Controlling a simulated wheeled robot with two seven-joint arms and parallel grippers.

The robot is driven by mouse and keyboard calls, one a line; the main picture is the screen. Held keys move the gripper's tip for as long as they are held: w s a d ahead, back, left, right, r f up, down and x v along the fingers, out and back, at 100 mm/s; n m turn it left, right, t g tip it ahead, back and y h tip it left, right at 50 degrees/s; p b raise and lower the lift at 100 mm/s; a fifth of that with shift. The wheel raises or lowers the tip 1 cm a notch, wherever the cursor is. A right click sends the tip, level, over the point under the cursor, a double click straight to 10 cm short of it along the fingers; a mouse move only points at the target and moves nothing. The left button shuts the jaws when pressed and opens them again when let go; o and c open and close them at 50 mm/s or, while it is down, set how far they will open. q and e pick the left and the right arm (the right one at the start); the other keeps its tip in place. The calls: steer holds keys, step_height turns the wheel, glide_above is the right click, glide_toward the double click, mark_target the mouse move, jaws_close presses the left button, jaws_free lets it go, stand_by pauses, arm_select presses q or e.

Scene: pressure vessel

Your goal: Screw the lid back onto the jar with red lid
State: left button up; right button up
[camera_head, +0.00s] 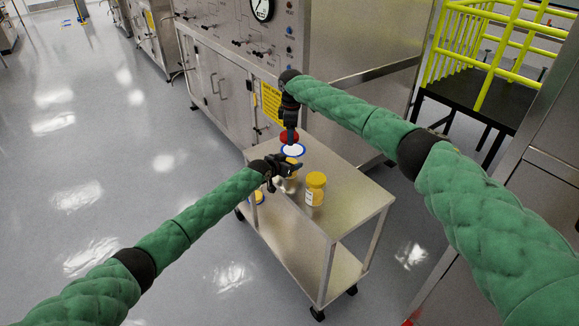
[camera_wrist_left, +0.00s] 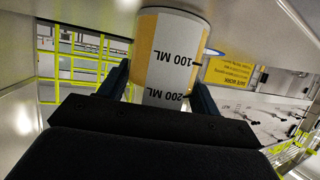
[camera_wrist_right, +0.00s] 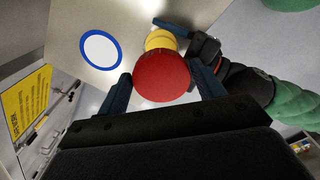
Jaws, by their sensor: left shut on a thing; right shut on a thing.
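The red lid (camera_head: 289,137) is in my right gripper (camera_head: 290,131), which points down above the cart top. In the right wrist view the lid (camera_wrist_right: 160,76) sits between the two fingers (camera_wrist_right: 162,90). My left gripper (camera_head: 290,165) is shut on a jar with yellow contents (camera_head: 291,174), partly hidden by the fingers in the head view. In the left wrist view the jar (camera_wrist_left: 172,55) shows a white label with upside-down 100 ML and 200 ML marks. In the head view the lid appears apart from the jar, higher in the picture.
A steel cart (camera_head: 345,205) stands below both grippers. A white disc with a blue ring (camera_head: 293,150) lies behind. A steel cabinet (camera_head: 225,85) is behind; yellow railing (camera_head: 490,50) stands right.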

glide_above(291, 154)
steer(key=shift+w+f, duration=0.15)
steer(key=shift+f, duration=2.3)
steer(key=shift+f, duration=0.15)
steer(key=shift+f, duration=0.75)
steer(key=shift+f, duration=0.2)
arm_select(q)
steer(key=shift+r, duration=0.15)
arm_select(e)
steer(key=shift+d+f, duration=0.1)
steer(key=shift+f, duration=0.3)
arm_select(q)
steer(key=shift+s+d+r, duration=0.1)
steer(key=shift+d+r, duration=0.05)
arm_select(e)
steer(key=shift+s+d+f, duration=0.1)
steer(key=shift+s+f, duration=0.1)
steer(key=shift+f, duration=0.15)
arm_select(q)
jaws_close()
arm_select(e)
steer(key=o, duration=0.8)
steer(key=shift+f, duration=0.1)
steer(key=shift+o, duration=1.2)
steer(key=shift+a, duration=0.2)
